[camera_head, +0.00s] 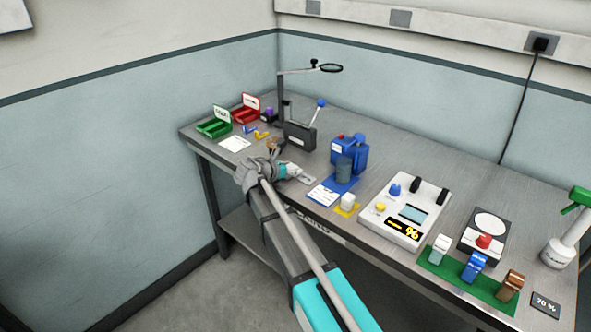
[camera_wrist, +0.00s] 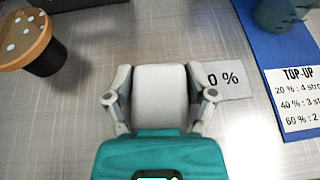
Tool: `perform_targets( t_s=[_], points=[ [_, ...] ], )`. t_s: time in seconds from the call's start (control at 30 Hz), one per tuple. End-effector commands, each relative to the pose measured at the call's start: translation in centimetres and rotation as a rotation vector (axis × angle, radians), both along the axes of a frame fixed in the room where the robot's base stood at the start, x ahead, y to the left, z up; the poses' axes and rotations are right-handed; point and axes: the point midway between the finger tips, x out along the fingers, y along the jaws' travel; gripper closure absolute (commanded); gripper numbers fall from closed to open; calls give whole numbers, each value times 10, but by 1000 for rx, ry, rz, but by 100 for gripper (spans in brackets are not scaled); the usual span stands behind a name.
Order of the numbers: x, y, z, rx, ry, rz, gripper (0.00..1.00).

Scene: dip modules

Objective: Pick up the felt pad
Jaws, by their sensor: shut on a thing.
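A pale grey block with a smooth face, which looks like the felt pad (camera_wrist: 160,92), sits between the two fingers of my gripper (camera_wrist: 160,98) in the wrist view. The fingers touch it on its left and right sides, so the gripper is shut on it. Its lower part is hidden by the teal gripper body. I cannot tell whether it is clear of the metal bench. In the head view my gripper (camera_head: 293,172) is low over the front edge of the bench, and the pad cannot be made out there.
A card reading "0 %" (camera_wrist: 224,82) lies just right of the gripper. A brown-topped dark round thing (camera_wrist: 27,42) stands at left. A blue mat with a TOP-UP card (camera_wrist: 297,98) is further right. The blue device (camera_head: 350,153) and console (camera_head: 404,212) stand to the right.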

Motion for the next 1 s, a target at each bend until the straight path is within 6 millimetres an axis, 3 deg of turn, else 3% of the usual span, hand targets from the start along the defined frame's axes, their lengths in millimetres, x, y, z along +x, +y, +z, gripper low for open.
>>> perform_targets(
  t_s=[0.07,0.17,0.5,1.0],
  points=[
    [0,0,3,0,0,0,55],
    [0,0,7,0,0,0,69],
    [0,0,35,0,-1,1,71],
    [-50,-5,93,0,-1,1,71]
  ],
)
